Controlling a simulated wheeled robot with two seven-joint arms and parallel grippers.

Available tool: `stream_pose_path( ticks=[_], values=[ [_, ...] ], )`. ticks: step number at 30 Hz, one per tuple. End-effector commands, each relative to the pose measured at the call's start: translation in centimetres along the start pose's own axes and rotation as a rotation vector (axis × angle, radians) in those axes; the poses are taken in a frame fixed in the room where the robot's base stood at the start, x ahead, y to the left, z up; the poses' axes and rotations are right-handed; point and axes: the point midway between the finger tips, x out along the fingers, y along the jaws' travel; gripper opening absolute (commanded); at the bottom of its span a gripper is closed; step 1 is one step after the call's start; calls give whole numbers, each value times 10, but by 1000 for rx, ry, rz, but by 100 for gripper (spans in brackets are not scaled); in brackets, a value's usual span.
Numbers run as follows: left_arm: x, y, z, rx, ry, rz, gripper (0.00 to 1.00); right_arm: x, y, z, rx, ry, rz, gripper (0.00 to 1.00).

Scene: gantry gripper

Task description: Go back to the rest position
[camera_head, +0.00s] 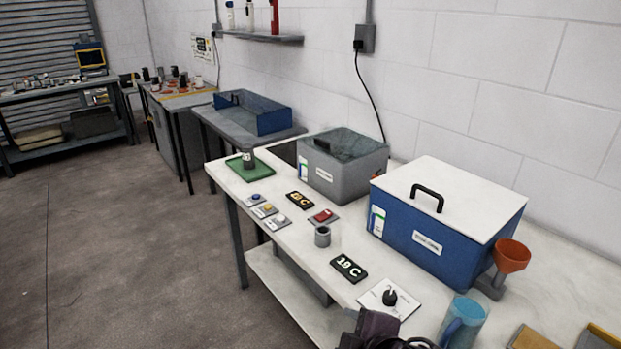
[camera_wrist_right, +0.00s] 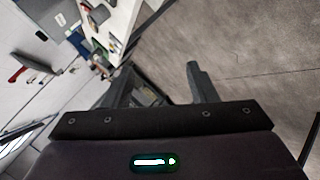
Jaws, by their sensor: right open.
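My right gripper (camera_wrist_right: 162,88) shows in the right wrist view with its two dark fingers spread apart. I see no object held between them; a dark shape and grey floor show beyond. In the head view, a dark purple-grey part of my arm shows at the bottom edge, in front of the knob plate (camera_head: 405,303); its fingers cannot be made out there. My left gripper is not in view.
The white bench (camera_head: 290,255) holds a blue box (camera_head: 400,232) with white lid, a grey box (camera_head: 345,178), a grey cup (camera_head: 322,237), an orange funnel (camera_head: 511,256), a blue jug (camera_head: 466,318) and a green tray (camera_head: 236,170). Open floor (camera_head: 110,270) lies left.

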Motion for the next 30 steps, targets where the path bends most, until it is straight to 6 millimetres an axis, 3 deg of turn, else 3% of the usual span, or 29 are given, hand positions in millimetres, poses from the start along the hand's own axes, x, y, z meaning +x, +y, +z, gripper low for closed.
stream_pose_path(
  ticks=[1,6,16,23,30],
  values=[
    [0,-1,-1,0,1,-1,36,-2,-12,21,173,-66,-32,52],
    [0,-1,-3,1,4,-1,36,-16,-44,81,607,-275,-94,52],
    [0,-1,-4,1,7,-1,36,-57,-118,157,1176,-625,-169,52],
    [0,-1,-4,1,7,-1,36,-2,-153,182,1170,-644,-187,52],
    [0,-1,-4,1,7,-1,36,60,-216,218,1163,-669,-215,52]
  ],
)
